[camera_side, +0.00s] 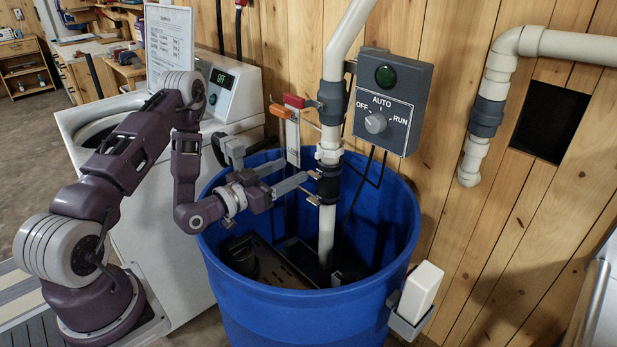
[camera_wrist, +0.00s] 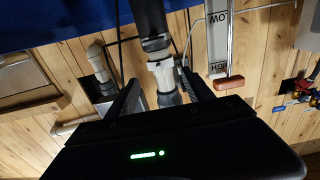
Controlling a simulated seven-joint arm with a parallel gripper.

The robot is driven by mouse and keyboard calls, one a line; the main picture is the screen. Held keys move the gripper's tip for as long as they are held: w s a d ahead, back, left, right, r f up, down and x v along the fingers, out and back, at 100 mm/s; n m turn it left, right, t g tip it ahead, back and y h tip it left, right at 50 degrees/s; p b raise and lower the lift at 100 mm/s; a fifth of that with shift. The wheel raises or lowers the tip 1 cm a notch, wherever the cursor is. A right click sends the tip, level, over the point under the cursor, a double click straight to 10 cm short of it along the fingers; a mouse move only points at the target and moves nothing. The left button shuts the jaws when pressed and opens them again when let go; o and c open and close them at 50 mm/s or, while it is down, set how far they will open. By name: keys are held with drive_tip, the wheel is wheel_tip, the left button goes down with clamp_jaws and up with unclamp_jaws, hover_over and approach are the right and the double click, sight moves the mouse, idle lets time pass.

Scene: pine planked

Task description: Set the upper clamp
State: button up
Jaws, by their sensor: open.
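Clamp details are hidden or too dark there.
The blue basin (camera_side: 290,318) surrounds the pipe's lower part. A grey control box (camera_side: 393,100) hangs on the wooden wall, right of the pipe. An orange handle (camera_side: 281,111) and a red handle (camera_side: 294,101) stand left of it. A white washer (camera_side: 170,240) is behind my arm.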

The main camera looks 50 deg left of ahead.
approach(311, 176)
drive_tip(key=w, duration=0.9)
drive_tip(key=shift+w, duration=0.1)
clamp_jaws()
